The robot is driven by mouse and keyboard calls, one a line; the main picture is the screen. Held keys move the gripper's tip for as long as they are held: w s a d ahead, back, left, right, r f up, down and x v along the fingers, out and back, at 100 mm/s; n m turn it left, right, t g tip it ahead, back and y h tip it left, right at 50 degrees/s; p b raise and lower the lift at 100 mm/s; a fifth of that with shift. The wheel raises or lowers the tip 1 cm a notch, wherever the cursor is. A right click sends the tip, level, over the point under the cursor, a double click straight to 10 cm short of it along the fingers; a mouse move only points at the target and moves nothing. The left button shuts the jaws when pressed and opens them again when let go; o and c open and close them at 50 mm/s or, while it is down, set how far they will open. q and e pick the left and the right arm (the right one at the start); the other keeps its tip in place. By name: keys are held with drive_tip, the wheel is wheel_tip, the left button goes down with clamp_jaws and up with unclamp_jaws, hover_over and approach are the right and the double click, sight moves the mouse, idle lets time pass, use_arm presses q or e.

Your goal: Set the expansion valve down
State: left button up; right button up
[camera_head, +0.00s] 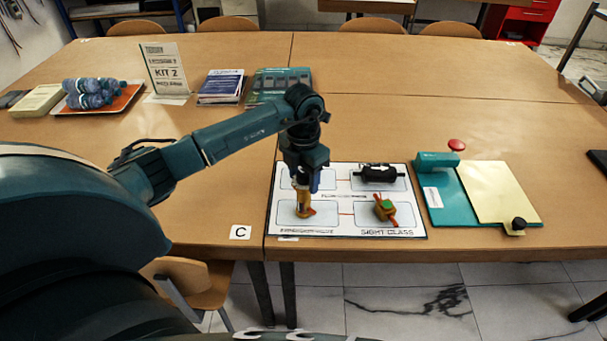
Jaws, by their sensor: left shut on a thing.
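The expansion valve (303,204) is a brass-coloured piece with a small red-orange part near its bottom right. My left gripper (303,187) points down and is shut on its upper part. The valve is upright over the lower left box of the white printed mat (343,213); I cannot tell whether its bottom touches the mat. The gripper hides part of the upper left box. A sight glass (385,208), brass with a green top and red part, lies in the lower right box. A black cylinder (379,173) lies in the upper right box. My right gripper is not in view.
Right of the mat are a teal fixture (437,160) with a red knob and a cream board (500,190). The table's near edge lies just below the mat.

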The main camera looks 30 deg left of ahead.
use_arm(q)
drive_tip(key=shift+f, duration=0.15)
drive_tip(key=o, duration=1.5)
